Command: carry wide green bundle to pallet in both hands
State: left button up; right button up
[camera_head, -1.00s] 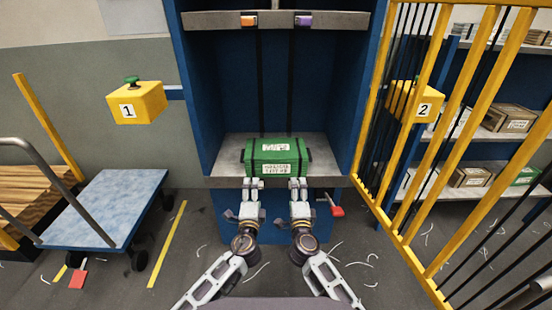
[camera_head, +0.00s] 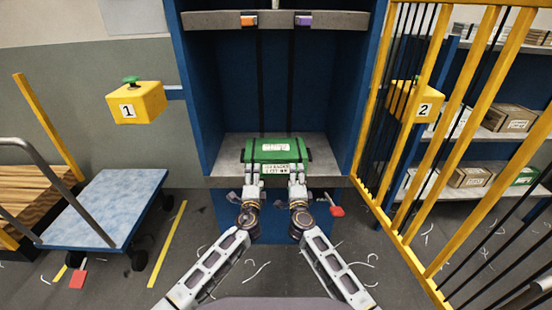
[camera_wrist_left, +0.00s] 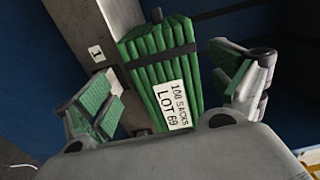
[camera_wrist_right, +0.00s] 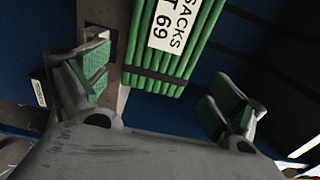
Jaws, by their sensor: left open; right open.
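The wide green bundle (camera_head: 264,156), with black straps and white labels, lies on the grey shelf (camera_head: 228,168) of the blue machine. Its strapped green layers also fill the middle of the left wrist view (camera_wrist_left: 150,75) and the upper middle of the right wrist view (camera_wrist_right: 190,55). My left gripper (camera_head: 254,172) is open at the left part of the bundle's front. My right gripper (camera_head: 297,178) is open at its right part. Both have their green-padded fingers apart; I cannot tell whether they touch the bundle. A slatted wooden stack, perhaps the pallet (camera_head: 35,188), stands at the far left.
A blue-topped cart (camera_head: 115,205) stands on the left, beside yellow box 1 (camera_head: 136,103). A yellow barred fence (camera_head: 415,255) closes off the right, with shelves of boxes (camera_head: 470,177) behind it. A red pedal (camera_head: 337,211) is below the shelf. Floor in front is mostly open.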

pick_arm(q)
jog(key=shift+w, duration=2.7)
pick_arm(e)
jog(key=shift+w, duration=2.7)
pick_arm(q)
jog(key=c, duration=1.4)
pick_arm(e)
jog(key=c, duration=1.4)
pick_arm(q)
jog(key=shift+r, duration=0.15)
pick_arm(e)
jog(key=shift+r, duration=0.15)
